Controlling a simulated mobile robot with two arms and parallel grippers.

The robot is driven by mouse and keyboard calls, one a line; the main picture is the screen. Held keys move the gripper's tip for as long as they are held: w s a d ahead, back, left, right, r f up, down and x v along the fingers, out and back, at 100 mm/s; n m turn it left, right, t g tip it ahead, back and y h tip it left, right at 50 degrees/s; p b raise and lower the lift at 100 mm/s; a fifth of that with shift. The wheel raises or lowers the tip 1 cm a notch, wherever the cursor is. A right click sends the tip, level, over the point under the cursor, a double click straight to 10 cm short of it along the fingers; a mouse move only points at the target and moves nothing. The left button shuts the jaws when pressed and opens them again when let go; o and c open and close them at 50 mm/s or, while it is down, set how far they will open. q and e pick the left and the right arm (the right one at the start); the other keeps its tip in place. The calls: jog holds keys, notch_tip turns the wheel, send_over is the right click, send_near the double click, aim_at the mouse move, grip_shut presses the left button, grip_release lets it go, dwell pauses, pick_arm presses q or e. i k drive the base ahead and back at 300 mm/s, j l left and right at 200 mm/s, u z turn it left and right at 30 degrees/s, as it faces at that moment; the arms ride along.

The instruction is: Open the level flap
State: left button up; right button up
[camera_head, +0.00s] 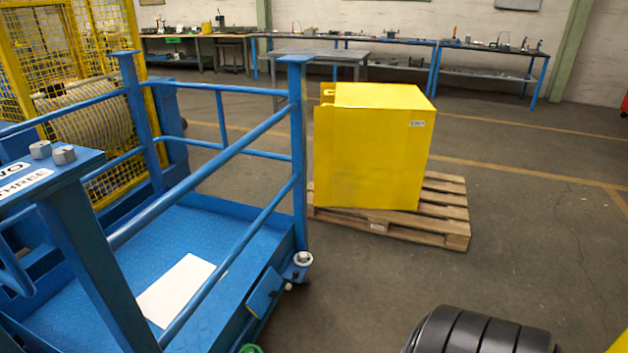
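No part in view is clearly marked as the level flap. A small blue plate (265,292) sits on the outer side of the blue platform (238,296), near its front right corner, and may be the flap. It looks flat against the side; I cannot tell whether it is hinged or slightly open. Neither of my grippers is in view.
Blue railings (205,177) surround the platform. A yellow cabinet (372,150) stands on a wooden pallet (442,210) behind it. A black ribbed object (478,332) is at the bottom right. Workbenches (480,47) line the back wall.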

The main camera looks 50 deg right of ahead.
aim_at(260, 300)
jog(key=z, duration=1.3)
jog(key=u, duration=0.35)
